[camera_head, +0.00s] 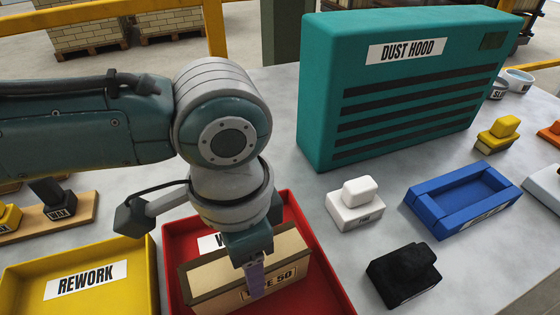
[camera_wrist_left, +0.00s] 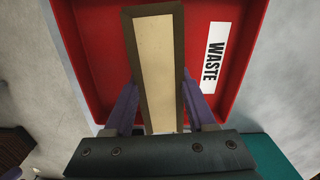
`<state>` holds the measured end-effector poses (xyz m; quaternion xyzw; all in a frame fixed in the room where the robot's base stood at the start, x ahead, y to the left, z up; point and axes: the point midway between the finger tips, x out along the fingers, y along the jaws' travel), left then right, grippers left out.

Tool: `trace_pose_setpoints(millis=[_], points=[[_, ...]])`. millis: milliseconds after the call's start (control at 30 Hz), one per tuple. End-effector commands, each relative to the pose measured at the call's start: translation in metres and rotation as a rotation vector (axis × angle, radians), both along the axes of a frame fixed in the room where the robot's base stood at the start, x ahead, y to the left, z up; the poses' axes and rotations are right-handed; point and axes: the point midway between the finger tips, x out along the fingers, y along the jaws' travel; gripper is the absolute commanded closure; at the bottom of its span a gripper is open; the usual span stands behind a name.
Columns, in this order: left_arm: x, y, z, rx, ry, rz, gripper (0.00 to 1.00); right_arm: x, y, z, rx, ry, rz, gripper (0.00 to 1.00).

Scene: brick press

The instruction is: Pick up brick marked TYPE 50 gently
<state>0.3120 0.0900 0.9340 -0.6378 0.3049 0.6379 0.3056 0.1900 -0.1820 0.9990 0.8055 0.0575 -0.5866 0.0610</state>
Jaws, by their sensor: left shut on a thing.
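The tan brick marked TYPE 50 (camera_head: 292,272) is over the red WASTE tray (camera_head: 173,238) in the head view. My left gripper (camera_head: 256,285) is shut on the brick, with a purple finger across its labelled face. In the left wrist view the brick (camera_wrist_left: 157,65) stands between the two purple fingers of my left gripper (camera_wrist_left: 158,110), and the red tray (camera_wrist_left: 245,20) lies behind it. I cannot tell whether the brick touches the tray floor. My right gripper is not in view.
A yellow REWORK tray (camera_head: 140,262) is left of the red tray. A teal dust hood (camera_head: 335,90) stands at the back. A white block (camera_head: 355,214), a black block (camera_head: 403,278) and a blue frame (camera_head: 428,205) lie to the right, with bare table between them.

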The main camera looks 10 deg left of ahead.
Motion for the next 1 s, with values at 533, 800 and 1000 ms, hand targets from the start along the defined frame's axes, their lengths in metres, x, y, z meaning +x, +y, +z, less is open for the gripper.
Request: trace_pose_setpoints(millis=[533,800,1000], points=[[0.001,0.000,0.002,-0.002,-0.001,0.000,0.93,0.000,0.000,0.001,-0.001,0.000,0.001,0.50],[0.001,-0.001,0.032,-0.003,-0.004,-0.001,0.93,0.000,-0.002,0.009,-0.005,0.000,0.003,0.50],[0.002,-0.001,0.091,-0.004,-0.009,-0.002,0.93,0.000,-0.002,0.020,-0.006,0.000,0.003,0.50]])
